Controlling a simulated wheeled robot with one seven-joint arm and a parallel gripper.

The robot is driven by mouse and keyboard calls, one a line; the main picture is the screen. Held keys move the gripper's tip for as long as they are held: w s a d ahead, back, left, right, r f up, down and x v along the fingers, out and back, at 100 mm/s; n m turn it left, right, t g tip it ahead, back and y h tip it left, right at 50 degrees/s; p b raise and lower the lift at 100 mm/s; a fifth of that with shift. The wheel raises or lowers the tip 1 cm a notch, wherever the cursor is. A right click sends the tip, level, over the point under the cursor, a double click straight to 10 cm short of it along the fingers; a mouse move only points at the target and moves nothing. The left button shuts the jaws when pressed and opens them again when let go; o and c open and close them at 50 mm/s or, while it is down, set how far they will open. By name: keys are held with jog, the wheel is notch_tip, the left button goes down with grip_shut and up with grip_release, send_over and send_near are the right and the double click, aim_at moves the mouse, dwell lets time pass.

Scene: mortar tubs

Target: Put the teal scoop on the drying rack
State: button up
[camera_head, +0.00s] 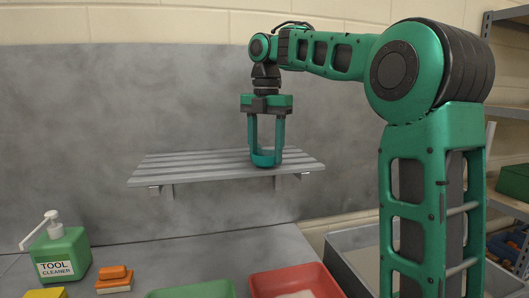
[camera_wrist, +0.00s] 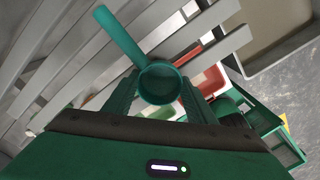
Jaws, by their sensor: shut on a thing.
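The teal scoop (camera_head: 265,159) is between the fingertips of my gripper (camera_head: 266,150), at the right part of the drying rack (camera_head: 190,172). The rack is a grey slatted shelf on the back wall. In the wrist view, the scoop's round cup (camera_wrist: 160,84) sits between the two fingers of my gripper (camera_wrist: 160,95), which is shut on it. Its handle points up and left over the grey slats (camera_wrist: 60,62). I cannot tell whether the scoop touches the slats.
A grey basin (camera_head: 350,240) is at the right. The rack's left part is bare.

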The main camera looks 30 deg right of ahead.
jog(key=o, duration=1.1)
jog(key=shift+o, duration=0.2)
notch_tip(320, 180, up, 12)
dwell(0.3)
